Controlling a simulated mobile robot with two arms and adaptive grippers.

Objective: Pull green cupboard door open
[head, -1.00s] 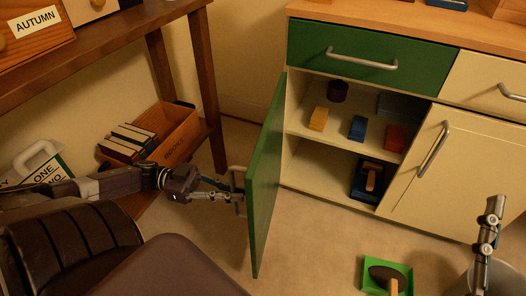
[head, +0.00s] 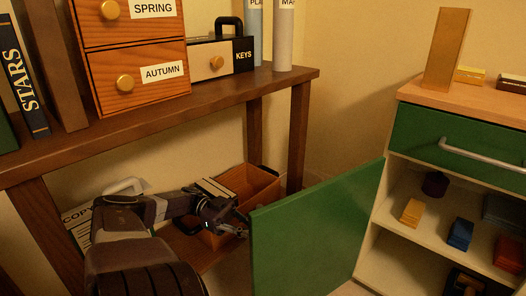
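The green cupboard door (head: 315,235) stands wide open in the head view, swung out to the left of the cupboard (head: 395,265). Its broad inner green face shows, and its handle is hidden behind it. My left gripper (head: 236,224) is just left of the door's free edge, on the handle side. Its fingertips are small, dark and partly lost against the wooden box, so I cannot tell whether they are closed on the handle. My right gripper is out of view.
Inside the cupboard, the upper shelf holds a yellow block (head: 411,212), a blue block (head: 460,233), a red block (head: 508,253) and a dark round pot (head: 435,184). A wooden desk (head: 215,107) stands left, with a wooden box (head: 252,187) beneath, close to my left arm.

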